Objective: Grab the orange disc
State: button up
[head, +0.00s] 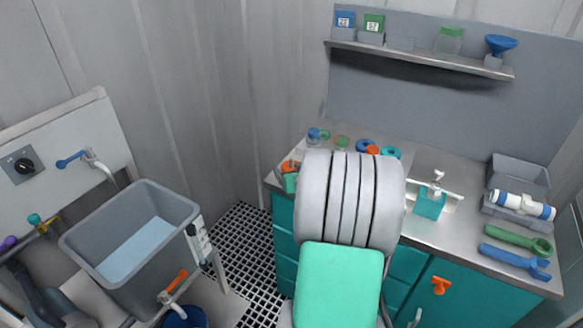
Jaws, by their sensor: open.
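Two small orange pieces show on the steel counter (455,205). One orange piece (373,150) is at the back, between blue and teal ring-like pieces, just beyond my arm. The other orange piece (290,167) is at the left end, on or beside a teal-green item (290,183). Both are small here, and I cannot tell which one is the orange disc. My own grey and green arm link fills the middle and covers part of the counter. My gripper is not visible.
A blue ring (365,145), a teal ring (391,152) and a blue-capped jar (314,135) stand near the orange pieces. A soap bottle (430,202), a grey bin (521,175) and two wrenches (515,260) are at right. A grey sink (178,208) is at left.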

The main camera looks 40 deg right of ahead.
jog(key=shift+c, duration=0.4)
jog(key=c, duration=1.4)
jog(key=shift+r, duration=0.1)
